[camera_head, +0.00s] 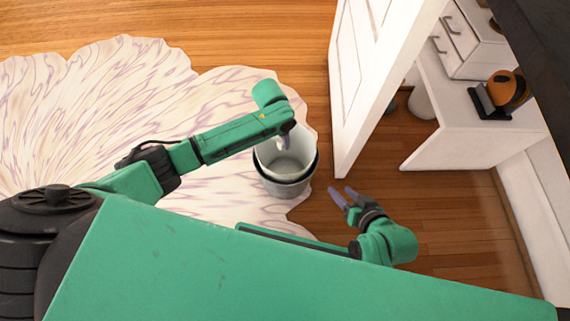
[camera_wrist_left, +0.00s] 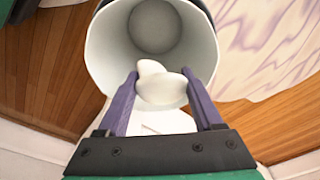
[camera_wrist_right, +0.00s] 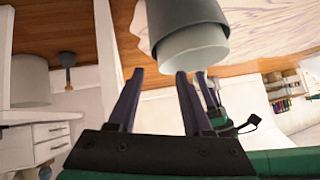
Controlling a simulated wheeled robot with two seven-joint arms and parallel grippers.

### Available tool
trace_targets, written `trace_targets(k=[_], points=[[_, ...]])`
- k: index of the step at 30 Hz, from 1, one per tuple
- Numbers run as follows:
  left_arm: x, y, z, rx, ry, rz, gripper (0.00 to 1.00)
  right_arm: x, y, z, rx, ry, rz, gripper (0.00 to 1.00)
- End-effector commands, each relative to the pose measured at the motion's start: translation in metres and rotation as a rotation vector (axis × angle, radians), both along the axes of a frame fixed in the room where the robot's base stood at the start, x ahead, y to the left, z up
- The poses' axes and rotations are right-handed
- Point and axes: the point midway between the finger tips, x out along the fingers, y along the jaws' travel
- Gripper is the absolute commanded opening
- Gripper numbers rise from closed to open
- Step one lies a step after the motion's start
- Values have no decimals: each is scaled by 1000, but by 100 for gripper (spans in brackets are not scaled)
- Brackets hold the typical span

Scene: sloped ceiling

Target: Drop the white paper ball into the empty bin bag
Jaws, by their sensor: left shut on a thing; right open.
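The white paper ball (camera_wrist_left: 162,84) is a lumpy white shape between the fingers of my left gripper (camera_wrist_left: 162,80) in the left wrist view. The left gripper (camera_head: 283,142) is shut on it, over the bin in the head view. The white bin bag (camera_head: 282,160) lines a grey bin (camera_head: 287,188); its round mouth is open and its visible inside is empty. In the left wrist view the bag (camera_wrist_left: 105,58) opens behind the ball. My right gripper (camera_head: 343,196) is open and empty, to the right of the bin.
The bin stands at the edge of a white, purple-streaked rug (camera_head: 110,95) on a wood floor (camera_head: 440,215). A white door-like panel (camera_head: 375,70) rises to the bin's right. A white desk (camera_head: 455,115) holding an orange-and-black object (camera_head: 506,90) lies beyond it.

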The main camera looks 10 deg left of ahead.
Motion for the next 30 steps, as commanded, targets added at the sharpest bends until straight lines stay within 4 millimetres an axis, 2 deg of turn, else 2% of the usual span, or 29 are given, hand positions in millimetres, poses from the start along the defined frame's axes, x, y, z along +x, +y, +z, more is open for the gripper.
trace_targets(k=[1, 5, 6, 10, 21, 22, 24, 30], points=[[0, 0, -9, 0, 0, 0, 17, -1, 7, -11, 31, -35, -4, 50], [0, 0, -20, 0, 0, 1, 16, -3, 24, -18, 126, -145, -28, 50], [0, 1, -30, 0, 1, 1, 16, -1, 25, -29, 141, -163, -35, 50], [0, 0, -41, 0, 1, 2, 16, -2, 29, -43, 177, -210, -55, 50], [0, 0, -42, 0, 1, 2, 16, -2, 30, -45, 199, -237, -68, 50], [0, 0, -42, 0, 1, 2, 79, -2, 30, -45, 199, -237, -68, 50], [0, 0, -42, 0, 1, 2, 100, -2, 30, -45, 199, -237, -68, 50], [0, 1, -41, 0, 1, 2, 100, -2, 30, -44, 198, -236, -68, 50]])
